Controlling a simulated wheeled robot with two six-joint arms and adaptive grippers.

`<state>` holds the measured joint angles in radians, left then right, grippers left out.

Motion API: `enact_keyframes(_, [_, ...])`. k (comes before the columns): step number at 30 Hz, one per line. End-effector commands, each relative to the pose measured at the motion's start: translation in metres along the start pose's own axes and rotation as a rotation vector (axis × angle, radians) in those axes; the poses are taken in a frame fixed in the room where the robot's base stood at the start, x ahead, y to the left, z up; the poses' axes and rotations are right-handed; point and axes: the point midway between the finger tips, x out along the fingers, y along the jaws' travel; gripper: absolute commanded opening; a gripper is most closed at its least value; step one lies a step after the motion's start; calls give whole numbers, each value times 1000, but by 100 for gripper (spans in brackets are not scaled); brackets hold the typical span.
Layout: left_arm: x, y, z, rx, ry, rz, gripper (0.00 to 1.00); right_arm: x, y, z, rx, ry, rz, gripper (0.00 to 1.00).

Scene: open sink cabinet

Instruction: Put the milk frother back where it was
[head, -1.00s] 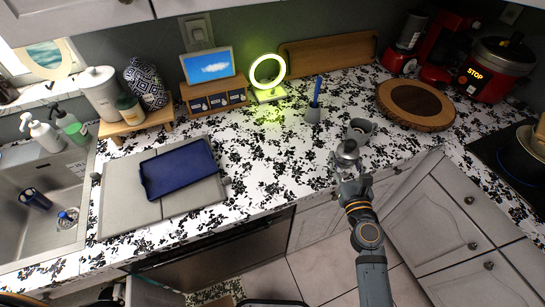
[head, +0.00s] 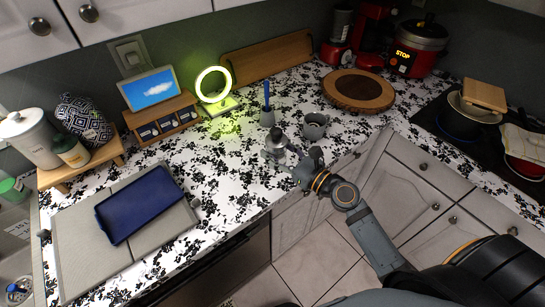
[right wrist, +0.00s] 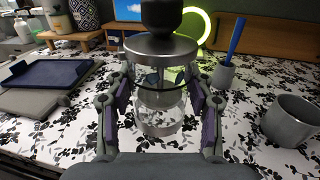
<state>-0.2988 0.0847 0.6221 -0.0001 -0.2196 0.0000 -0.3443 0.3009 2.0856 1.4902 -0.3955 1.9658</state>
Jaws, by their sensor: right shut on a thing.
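The milk frother (head: 275,142) is a clear glass jar with a metal collar and a dark knob on top. In the right wrist view, the frother (right wrist: 160,50) stands upright between the two fingers of my right gripper (right wrist: 160,98). The right gripper (head: 286,158) is shut on it, over the front part of the counter, left of a grey cup (head: 315,127). I cannot tell whether its base touches the counter. My left gripper is not in view.
A small grey holder with a blue-handled tool (head: 267,116) stands behind the frother. A lit ring lamp (head: 214,88) and a wooden stand (head: 160,120) are farther back. A blue tray (head: 139,205) lies at left. A round wooden board (head: 358,91) is at back right. Counter left of the frother is clear.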

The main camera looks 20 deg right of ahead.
Motion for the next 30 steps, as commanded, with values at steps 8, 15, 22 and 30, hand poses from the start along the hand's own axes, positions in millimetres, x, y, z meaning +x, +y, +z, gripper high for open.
enact_keyframes(8, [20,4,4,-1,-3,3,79,46,-36,-54,3,-2,-2,18])
enact_keyframes(15, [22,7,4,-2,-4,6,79,54,-43,-64,0,-1,0,18])
enact_keyframes(22, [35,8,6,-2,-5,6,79,59,-46,-96,3,0,-1,18])
enact_keyframes(30, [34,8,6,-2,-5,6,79,58,-46,-100,-1,-1,-1,18])
